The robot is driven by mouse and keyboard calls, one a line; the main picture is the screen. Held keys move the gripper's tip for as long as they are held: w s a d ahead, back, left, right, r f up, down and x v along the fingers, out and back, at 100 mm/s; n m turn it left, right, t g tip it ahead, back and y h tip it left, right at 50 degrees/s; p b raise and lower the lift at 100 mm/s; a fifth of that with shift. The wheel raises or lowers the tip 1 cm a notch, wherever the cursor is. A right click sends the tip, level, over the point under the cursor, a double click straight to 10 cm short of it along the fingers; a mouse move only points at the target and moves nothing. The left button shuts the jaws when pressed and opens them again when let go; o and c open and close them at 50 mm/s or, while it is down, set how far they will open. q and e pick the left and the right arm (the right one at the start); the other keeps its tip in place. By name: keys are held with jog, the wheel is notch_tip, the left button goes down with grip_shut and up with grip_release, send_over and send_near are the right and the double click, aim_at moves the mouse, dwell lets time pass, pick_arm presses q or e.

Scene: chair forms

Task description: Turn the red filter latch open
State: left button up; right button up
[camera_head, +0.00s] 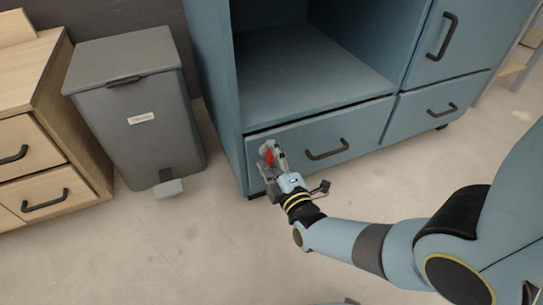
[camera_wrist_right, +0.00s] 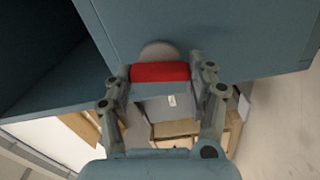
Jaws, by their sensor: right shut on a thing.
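The red filter latch (camera_head: 269,156) is at the left end of the blue cabinet's lower drawer front. In the right wrist view the red latch (camera_wrist_right: 160,72) lies crosswise between the fingertips, with a grey round part (camera_wrist_right: 158,50) behind it. My right gripper (camera_head: 272,162) is at the latch and is shut on it. The fingers (camera_wrist_right: 161,80) touch or nearly cover both ends of the red bar. My left gripper is not in view.
The blue cabinet (camera_head: 222,95) has an open compartment above the drawer, and a drawer handle (camera_head: 326,150) is right of the latch. A grey bin (camera_head: 135,85) with a pedal stands to the left, beside a wooden drawer unit (camera_head: 45,120). The floor (camera_head: 170,250) in front is clear.

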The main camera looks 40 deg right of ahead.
jog(key=shift+n, duration=1.2)
jog(key=shift+f, duration=0.1)
jog(key=o, duration=1.2)
jog(key=shift+s, duration=0.2)
jog(key=v, duration=0.7)
jog(key=shift+a, duration=0.1)
